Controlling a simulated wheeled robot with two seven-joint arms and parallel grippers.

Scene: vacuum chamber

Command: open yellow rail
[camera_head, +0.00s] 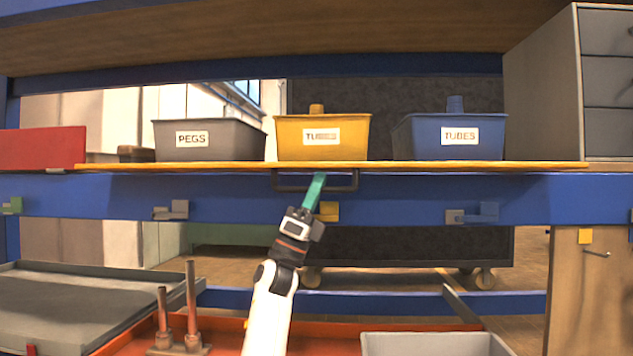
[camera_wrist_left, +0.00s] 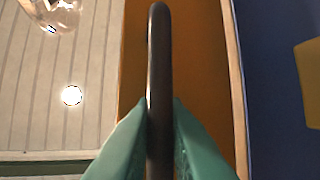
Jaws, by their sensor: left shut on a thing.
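The yellow rail (camera_head: 540,167) is a long, thin yellow board that lies along the blue beam and carries three bins. A dark handle (camera_head: 345,187) hangs at the middle of its front edge. My left gripper (camera_head: 318,180), with teal fingers, reaches up to the handle from below. In the left wrist view the fingers (camera_wrist_left: 160,112) are shut on the dark handle bar (camera_wrist_left: 158,50), one on each side. An orange-yellow surface (camera_wrist_left: 200,60) shows behind the bar there. My right gripper is not in view.
A grey PEGS bin (camera_head: 235,152), a yellow bin (camera_head: 352,153) and a blue TUBES bin (camera_head: 425,150) stand on the rail. The blue beam (camera_head: 400,205) carries small clips. Copper posts (camera_head: 191,300) and a grey bin (camera_head: 435,345) are below.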

